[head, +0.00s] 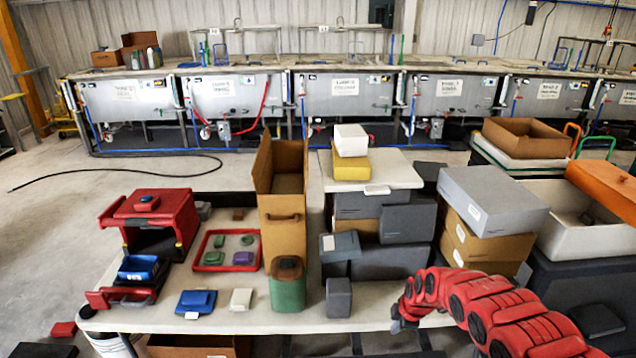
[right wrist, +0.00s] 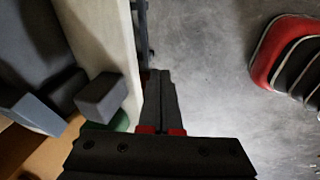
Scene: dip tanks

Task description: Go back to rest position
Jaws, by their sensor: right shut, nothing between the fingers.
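My right arm, red and black, comes in from the right in the head view. Its gripper (head: 398,316) is low near the front right edge of the table (head: 250,322). In the right wrist view the two dark fingers (right wrist: 160,76) are pressed together with nothing between them. They point past the table edge, with the grey floor beyond. My left gripper and arm do not show.
Close to the right gripper stand a small grey box (head: 339,298) and stacked grey boxes (head: 390,262). A tall cardboard box (head: 283,225), green canister (head: 287,290), red tray (head: 210,267) and red toolbox (head: 160,215) stand further left.

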